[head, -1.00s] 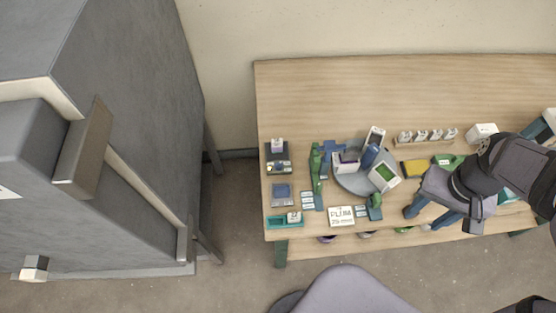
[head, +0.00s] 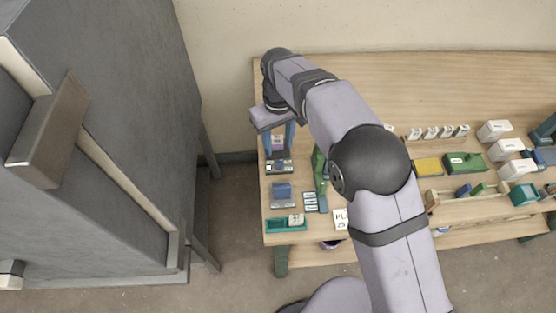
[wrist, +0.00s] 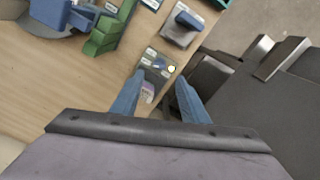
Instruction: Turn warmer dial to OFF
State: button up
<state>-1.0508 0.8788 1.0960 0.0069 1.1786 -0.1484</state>
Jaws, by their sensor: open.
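A small dark unit (head: 279,167) with pale label patches sits near the table's left edge and looks like the warmer. In the wrist view the unit (wrist: 150,58) carries a small blue part and a round pale-yellow spot. I cannot tell which part is the dial or read its setting. My gripper (head: 280,150) is open above the table's left end, its blue fingers pointing down. In the wrist view my gripper (wrist: 158,78) has its fingertips either side of the unit's near end. A whitish-purple item (wrist: 147,92) shows between the fingers. I cannot tell whether they touch anything.
A grey pad with a blue block (head: 283,190), a teal tray (head: 286,224) and a tall green object (head: 319,170) stand nearby. A grey cabinet (head: 100,150) stands left of the table (head: 500,80). The table's back strip is clear.

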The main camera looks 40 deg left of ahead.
aim_at(280, 160)
jog(key=shift+a+f, duration=0.15)
jog(key=shift+f, duration=0.05)
jog(key=shift+f+p, duration=1.2)
jog(key=shift+f, duration=2.45)
grip_shut()
jog(key=m+b, duration=0.1)
jog(key=m, duration=0.3)
jog(key=shift+w+m+b, duration=0.15)
jog(key=shift+m+b, duration=0.15)
jog(key=m, duration=0.5)
jog(key=shift+w+b, duration=0.1)
jog(key=shift+b, duration=0.25)
